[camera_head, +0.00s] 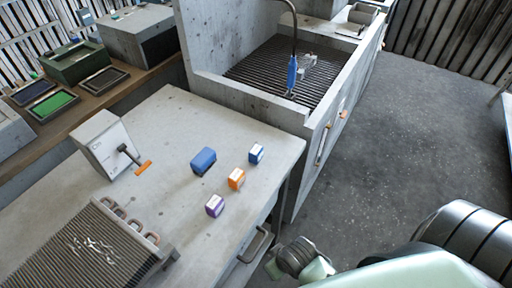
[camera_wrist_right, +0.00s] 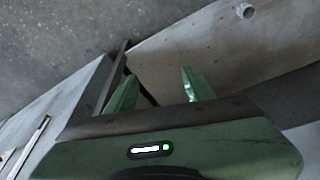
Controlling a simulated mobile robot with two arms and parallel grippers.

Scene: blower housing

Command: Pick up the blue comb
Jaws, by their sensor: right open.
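A small blue block with a white label (camera_head: 256,153), likely the blue comb, rests on the grey worktop near its right edge. A similar orange block (camera_head: 236,179) and a purple block (camera_head: 214,206) stand in a row with it towards the front. A larger plain blue block (camera_head: 203,161) lies to their left. In the wrist view my right gripper (camera_wrist_right: 157,88) is open, with nothing between its green fingers. In the head view my right arm is at the lower right, off the worktop's right side. No comb shows in the wrist view. My left gripper is not in view.
A finned coil unit (camera_head: 85,250) lies at the worktop's lower left. A white box with an orange-handled lever (camera_head: 105,140) stands behind it. A concrete sink (camera_head: 270,75) with a blue-handled hose (camera_head: 292,75) adjoins the far side. The worktop around the blocks is clear.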

